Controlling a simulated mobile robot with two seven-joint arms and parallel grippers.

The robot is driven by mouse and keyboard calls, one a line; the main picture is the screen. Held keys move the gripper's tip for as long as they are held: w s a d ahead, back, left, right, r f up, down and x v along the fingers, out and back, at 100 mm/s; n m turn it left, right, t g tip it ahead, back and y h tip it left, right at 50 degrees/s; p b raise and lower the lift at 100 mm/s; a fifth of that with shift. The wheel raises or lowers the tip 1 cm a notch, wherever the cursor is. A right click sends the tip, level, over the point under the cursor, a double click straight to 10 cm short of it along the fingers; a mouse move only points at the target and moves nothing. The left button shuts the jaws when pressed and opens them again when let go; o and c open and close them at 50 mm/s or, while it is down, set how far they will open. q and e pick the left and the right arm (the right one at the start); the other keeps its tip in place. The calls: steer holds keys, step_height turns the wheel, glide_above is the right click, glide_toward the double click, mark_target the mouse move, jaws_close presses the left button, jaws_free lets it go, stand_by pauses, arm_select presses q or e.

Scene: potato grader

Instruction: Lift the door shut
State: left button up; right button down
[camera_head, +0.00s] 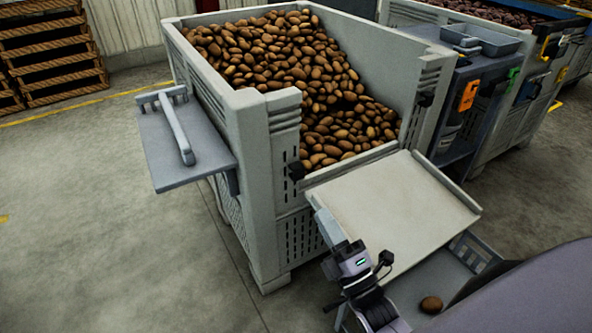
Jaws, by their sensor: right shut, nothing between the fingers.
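The door (395,210) is a pale panel on the front of the grey potato crate (265,115). It is folded down and slopes outward from the crate's front opening, with raised rims along its sides. My right gripper (346,248) is at the door's left edge, near its outer end. It is shut with nothing held. I cannot tell whether it touches the door or where its tips lie in height. My left gripper is not in view.
Potatoes (285,70) fill the crate behind the door. A grey side shelf (185,150) with a bar juts from the crate's left. A single potato (431,304) lies below the door. A dark cart (465,105) stands at right. The floor at left is clear.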

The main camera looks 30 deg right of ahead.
arm_select(q)
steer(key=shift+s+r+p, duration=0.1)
steer(key=shift+p, duration=0.25)
arm_select(e)
steer(key=x, duration=1.3)
steer(key=shift+f, duration=0.1)
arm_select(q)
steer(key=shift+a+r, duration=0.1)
arm_select(e)
steer(key=shift+f, duration=0.1)
stand_by(0.5)
